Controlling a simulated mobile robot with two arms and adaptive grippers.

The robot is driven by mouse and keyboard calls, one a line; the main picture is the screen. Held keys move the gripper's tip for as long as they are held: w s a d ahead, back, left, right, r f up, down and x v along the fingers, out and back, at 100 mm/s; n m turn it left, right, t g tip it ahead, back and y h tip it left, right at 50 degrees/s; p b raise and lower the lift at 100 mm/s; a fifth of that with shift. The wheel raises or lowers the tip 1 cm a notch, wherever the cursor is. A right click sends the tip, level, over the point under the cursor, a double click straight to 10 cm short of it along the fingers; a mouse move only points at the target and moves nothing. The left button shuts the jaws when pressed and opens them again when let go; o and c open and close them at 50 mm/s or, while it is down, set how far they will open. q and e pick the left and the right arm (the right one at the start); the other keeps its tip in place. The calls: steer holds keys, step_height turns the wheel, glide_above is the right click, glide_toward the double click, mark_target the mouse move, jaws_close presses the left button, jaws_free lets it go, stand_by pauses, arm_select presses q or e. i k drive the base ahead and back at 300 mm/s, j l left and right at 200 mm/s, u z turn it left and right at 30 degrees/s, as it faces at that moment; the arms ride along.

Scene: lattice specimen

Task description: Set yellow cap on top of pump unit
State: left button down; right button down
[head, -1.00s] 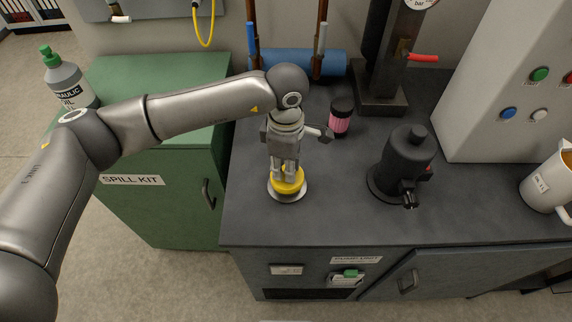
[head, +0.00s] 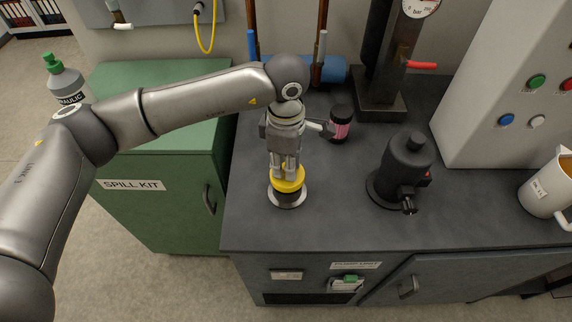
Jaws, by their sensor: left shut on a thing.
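The yellow cap (head: 288,180) is a round yellow piece between the fingers of my left gripper (head: 285,172), which points straight down and is shut on it. Beneath the cap is a dark band, and under that a silver round dish (head: 287,203) on the dark worktop. I cannot tell whether the dark band is part of the cap or of what is below it. The pump unit (head: 300,258) is the grey cabinet with a "PUMP UNIT" label, and its dark top (head: 330,210) carries the dish. My right gripper is out of view.
A black pump-like body (head: 404,165) stands to the right on the worktop. A pink-labelled jar (head: 341,122) stands just behind the gripper. A white jug (head: 545,187) is at far right. A green spill kit cabinet (head: 160,200) adjoins at left. The worktop's front middle is clear.

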mark_target(341, 212)
steer(key=j+z, duration=0.25)
steer(key=z, duration=0.15)
steer(key=j+z, duration=0.55)
steer(key=z, duration=0.25)
